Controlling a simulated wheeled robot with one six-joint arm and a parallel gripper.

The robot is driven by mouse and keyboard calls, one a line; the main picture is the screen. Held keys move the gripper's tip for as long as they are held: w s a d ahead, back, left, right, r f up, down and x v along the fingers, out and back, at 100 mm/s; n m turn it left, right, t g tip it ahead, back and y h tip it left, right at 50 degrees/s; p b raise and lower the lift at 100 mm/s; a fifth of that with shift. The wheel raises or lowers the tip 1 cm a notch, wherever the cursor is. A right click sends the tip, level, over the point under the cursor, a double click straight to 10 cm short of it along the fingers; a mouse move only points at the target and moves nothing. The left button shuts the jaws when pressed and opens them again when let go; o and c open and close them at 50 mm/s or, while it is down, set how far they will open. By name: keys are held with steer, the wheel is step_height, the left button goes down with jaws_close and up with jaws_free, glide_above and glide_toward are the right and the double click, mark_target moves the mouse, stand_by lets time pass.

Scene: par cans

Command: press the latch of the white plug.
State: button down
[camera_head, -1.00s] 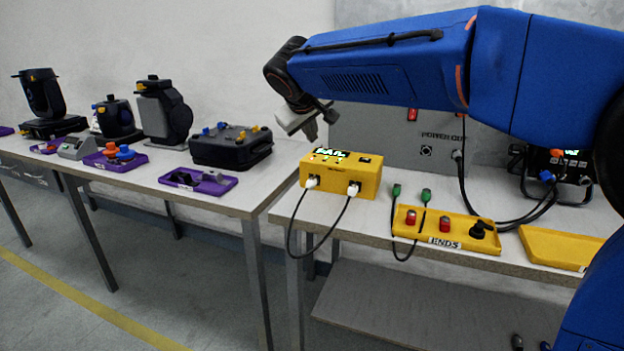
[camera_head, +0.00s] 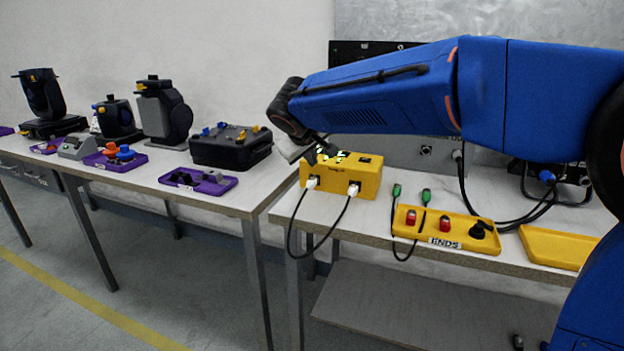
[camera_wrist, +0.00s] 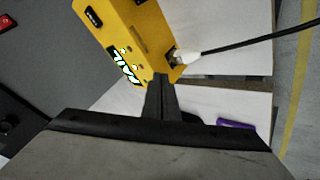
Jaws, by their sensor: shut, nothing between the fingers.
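A yellow box (camera_head: 340,178) stands on the right bench, with two white plugs in its front face, a left one (camera_head: 312,182) and a right one (camera_head: 354,188), each on a black cable. The wrist view shows the yellow box (camera_wrist: 125,32) and one white plug (camera_wrist: 186,57) in a dark socket; I cannot tell which of the two it is. My gripper (camera_wrist: 160,80) is shut and empty, its tips close to the box's end, just left of and below that plug in the wrist view. The plug's latch is too small to make out.
A yellow tray marked ENDS (camera_head: 440,241) and green connectors (camera_head: 396,191) are right of the box. Another yellow tray (camera_head: 558,246) lies further right. A grey panel stands behind. A purple tray (camera_head: 198,183) and a black case (camera_head: 230,150) are on the left table.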

mark_target(313, 176)
steer(key=shift+f, duration=0.95)
steer(key=shift+f, duration=0.1)
stand_by(1.4)
steer(key=shift+f, duration=0.3)
steer(key=shift+f, duration=0.35)
stand_by(0.9)
steer(key=shift+r, duration=0.75)
steer(key=shift+r, duration=0.1)
steer(key=shift+r, duration=2.4)
